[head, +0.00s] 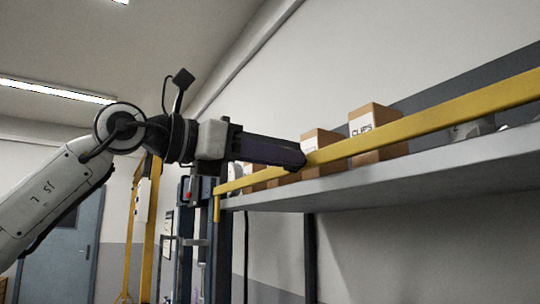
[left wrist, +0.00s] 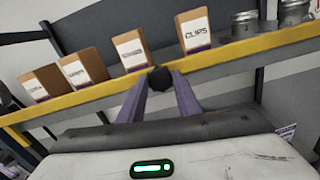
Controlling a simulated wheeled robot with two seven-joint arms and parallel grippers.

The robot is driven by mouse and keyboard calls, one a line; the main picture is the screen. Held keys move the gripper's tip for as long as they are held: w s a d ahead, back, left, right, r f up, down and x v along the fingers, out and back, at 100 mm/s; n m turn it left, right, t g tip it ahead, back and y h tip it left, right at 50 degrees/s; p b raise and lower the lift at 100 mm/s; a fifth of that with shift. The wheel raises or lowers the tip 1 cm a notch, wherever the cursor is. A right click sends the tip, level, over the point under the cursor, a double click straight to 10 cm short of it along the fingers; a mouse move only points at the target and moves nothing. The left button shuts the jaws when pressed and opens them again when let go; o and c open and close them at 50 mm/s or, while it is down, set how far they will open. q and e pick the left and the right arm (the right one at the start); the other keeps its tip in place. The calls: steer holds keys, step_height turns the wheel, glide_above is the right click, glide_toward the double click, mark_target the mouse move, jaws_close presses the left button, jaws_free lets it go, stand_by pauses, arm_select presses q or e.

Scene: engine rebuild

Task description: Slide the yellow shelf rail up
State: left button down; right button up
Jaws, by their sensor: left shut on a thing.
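The yellow shelf rail (head: 437,121) runs along the front of a grey shelf, in front of the boxes. It also crosses the left wrist view (left wrist: 240,48) at a slant. My left gripper (head: 300,158) reaches in from the left and its fingertips are at the rail. In the left wrist view the purple fingers (left wrist: 160,84) come together on the rail, with a dark round part between them. The gripper is shut on the rail. My right gripper is not in view.
Several cardboard boxes, one marked CLIPS (head: 374,122), stand on the grey shelf (head: 400,173) behind the rail. Metal cans (left wrist: 294,12) stand beside them. A blue-grey post (head: 222,245) holds the shelf's left end. The space under the shelf looks open.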

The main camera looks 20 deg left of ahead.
arm_select(q)
steer(key=shift+s+a+r, duration=0.1)
steer(key=shift+r, duration=0.35)
steer(key=c, duration=1.4)
jaws_free()
steer(key=shift+c, duration=0.2)
steer(key=shift+o, duration=0.8)
steer(key=shift+f, duration=0.2)
steer(key=b+v, duration=0.2)
steer(key=v, duration=0.8)
steer(key=shift+b, duration=0.4)
steer(key=shift+f, duration=0.15)
